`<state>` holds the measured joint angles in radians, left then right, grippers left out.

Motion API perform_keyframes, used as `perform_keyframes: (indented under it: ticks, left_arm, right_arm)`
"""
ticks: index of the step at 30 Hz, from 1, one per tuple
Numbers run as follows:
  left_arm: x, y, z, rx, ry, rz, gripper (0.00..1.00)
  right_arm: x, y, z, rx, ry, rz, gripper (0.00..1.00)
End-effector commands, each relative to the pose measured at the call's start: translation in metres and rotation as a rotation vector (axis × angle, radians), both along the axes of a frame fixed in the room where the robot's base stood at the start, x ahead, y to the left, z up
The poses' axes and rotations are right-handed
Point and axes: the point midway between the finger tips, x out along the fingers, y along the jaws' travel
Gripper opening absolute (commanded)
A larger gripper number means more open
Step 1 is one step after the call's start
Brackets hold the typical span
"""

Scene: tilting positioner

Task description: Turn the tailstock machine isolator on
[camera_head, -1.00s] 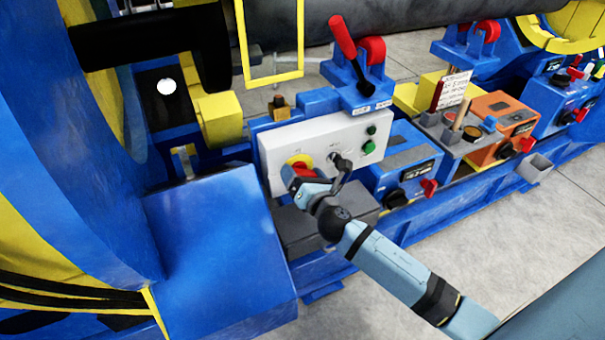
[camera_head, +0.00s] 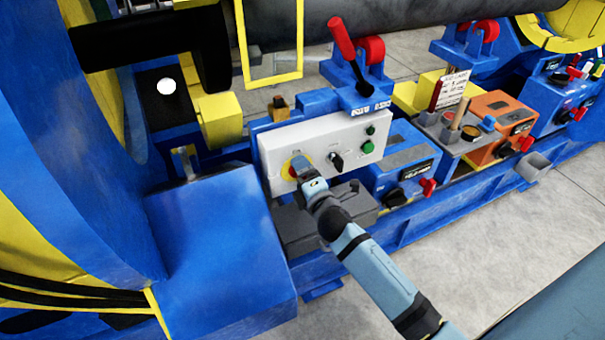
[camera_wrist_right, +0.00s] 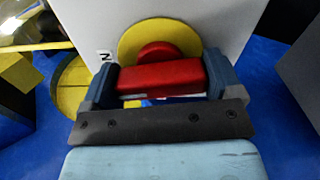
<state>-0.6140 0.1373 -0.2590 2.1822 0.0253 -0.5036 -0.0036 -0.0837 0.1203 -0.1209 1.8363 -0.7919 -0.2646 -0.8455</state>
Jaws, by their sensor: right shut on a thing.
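The isolator is a red handle on a yellow round plate (camera_head: 289,168) on the white panel (camera_head: 270,153). In the right wrist view the red handle (camera_wrist_right: 160,78) lies level between the two fingers, in front of its yellow plate (camera_wrist_right: 185,35). My right gripper (camera_wrist_right: 160,85) is shut on the red handle. In the head view my right gripper (camera_head: 301,167) covers most of the handle. My left gripper is in neither view.
A black selector knob (camera_head: 336,160) and green buttons (camera_head: 368,147) sit right of the isolator on the same panel. A grey box (camera_head: 355,207) is below. A blue housing (camera_head: 215,240) stands close on the left.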

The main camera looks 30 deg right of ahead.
Motion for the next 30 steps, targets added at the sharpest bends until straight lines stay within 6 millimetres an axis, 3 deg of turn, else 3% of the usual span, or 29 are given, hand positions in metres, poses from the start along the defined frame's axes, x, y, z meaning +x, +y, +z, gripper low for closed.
perform_keyframes:
  ticks: [10,27,28,30]
  left_arm:
    - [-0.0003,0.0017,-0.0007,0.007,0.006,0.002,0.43]
    - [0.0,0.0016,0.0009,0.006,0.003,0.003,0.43]
    - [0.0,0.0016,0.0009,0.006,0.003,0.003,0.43]
    - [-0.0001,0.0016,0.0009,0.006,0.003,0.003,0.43]
  right_arm:
    - [0.0002,-0.0007,0.0002,0.147,-0.009,-0.002,0.61]
    - [0.0002,-0.0004,-0.0001,0.178,-0.01,-0.001,0.61]
    - [0.0002,-0.0004,-0.0001,0.178,-0.01,-0.001,0.9]
    - [0.0002,-0.0003,-0.0001,0.178,-0.01,-0.001,1.0]
